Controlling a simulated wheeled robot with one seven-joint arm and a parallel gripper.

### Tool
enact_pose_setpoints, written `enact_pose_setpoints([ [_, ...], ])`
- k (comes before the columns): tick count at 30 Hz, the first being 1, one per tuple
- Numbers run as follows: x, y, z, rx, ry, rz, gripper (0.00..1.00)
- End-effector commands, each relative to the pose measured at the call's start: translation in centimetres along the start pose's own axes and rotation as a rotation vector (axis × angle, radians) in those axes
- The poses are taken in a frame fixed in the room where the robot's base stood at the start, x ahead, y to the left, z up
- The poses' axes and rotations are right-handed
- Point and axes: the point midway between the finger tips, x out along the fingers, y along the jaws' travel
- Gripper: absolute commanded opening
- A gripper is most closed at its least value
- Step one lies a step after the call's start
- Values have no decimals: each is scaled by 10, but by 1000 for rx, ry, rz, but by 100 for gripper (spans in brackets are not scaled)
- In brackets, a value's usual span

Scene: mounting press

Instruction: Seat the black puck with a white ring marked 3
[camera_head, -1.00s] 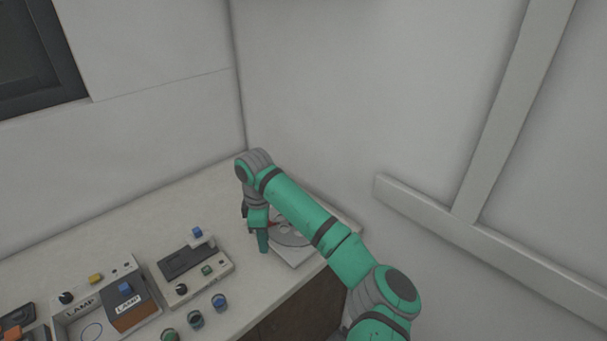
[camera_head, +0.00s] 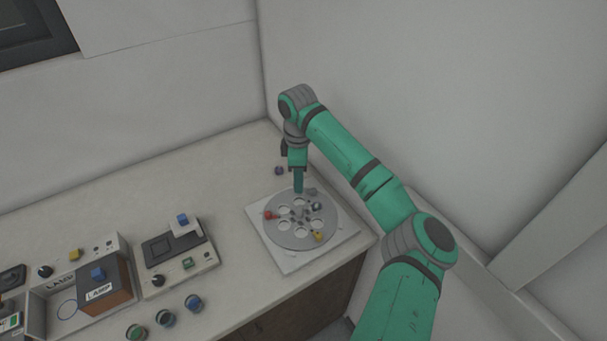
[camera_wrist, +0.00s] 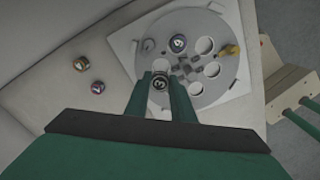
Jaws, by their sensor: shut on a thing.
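A black puck with a white ring marked 3 (camera_wrist: 160,82) is between the two fingers of my gripper (camera_wrist: 160,90) in the wrist view. My gripper is shut on it. In the head view my gripper (camera_head: 298,190) is over the back edge of a round grey disc (camera_head: 273,232), pointing down; the puck is too small to make out there. The disc has several round holes and sits on a white square plate. I cannot tell the puck's height above the disc.
Several devices (camera_head: 178,258) and cups (camera_head: 165,318) stand to the left.

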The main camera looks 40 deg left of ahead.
Motion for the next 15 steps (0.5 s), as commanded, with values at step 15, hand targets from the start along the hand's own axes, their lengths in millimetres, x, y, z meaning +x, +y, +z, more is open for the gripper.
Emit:
enact_pose_setpoints([
  [15,20,0,1,2,0,-1,2],
])
